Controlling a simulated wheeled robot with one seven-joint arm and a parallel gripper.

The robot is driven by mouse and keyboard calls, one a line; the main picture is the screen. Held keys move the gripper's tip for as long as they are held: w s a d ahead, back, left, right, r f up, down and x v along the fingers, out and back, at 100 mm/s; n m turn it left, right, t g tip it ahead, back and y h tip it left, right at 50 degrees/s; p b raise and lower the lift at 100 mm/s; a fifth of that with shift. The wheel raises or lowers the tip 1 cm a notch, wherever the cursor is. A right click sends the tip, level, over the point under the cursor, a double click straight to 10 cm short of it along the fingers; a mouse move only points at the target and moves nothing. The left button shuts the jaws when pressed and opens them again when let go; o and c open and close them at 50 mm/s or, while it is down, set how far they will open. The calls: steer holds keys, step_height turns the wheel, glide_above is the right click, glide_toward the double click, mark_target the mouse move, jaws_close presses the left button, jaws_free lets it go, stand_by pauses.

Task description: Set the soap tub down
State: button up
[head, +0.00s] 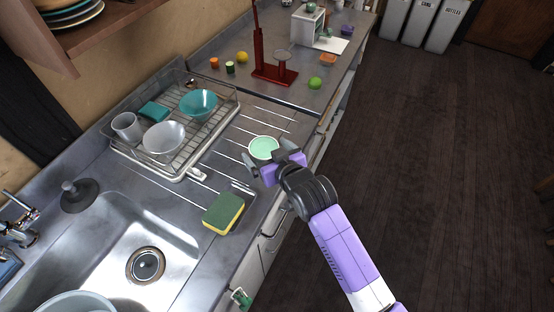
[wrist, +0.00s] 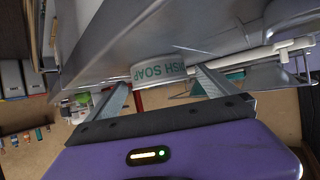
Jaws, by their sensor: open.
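The soap tub (head: 263,148) is a small round pale green tub, standing upright on the grooved metal drainboard (head: 228,152), near its front edge. In the wrist view its white side shows with green lettering reading "ISH SOAP" (wrist: 158,70), and its base appears to meet the metal surface. My gripper (head: 268,161) is at the tub's near side, low over the drainboard. Its two fingers are spread in the wrist view (wrist: 163,84), with the tub between and just beyond their tips. I cannot tell whether either finger touches it.
A dish rack (head: 168,176) with bowls and a mug stands left of the tub. A green and yellow sponge (head: 223,213) lies nearer, beside the sink (head: 120,250). A red stand (head: 272,72) and a lime (head: 315,83) are farther back. Bare drainboard surrounds the tub.

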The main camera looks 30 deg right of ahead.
steer(key=v, duration=1)
steer(key=s+d+f, duration=0.2)
steer(key=s, duration=1.5)
steer(key=s+a+r+t, duration=0.1)
steer(key=s+r, duration=0.3)
steer(key=s, duration=0.3)
steer(key=s+a+r+t, duration=0.1)
steer(key=s+r, duration=0.3)
steer(key=s, duration=0.4)
steer(key=shift+s+r, duration=0.15)
steer(key=shift+a, duration=0.1)
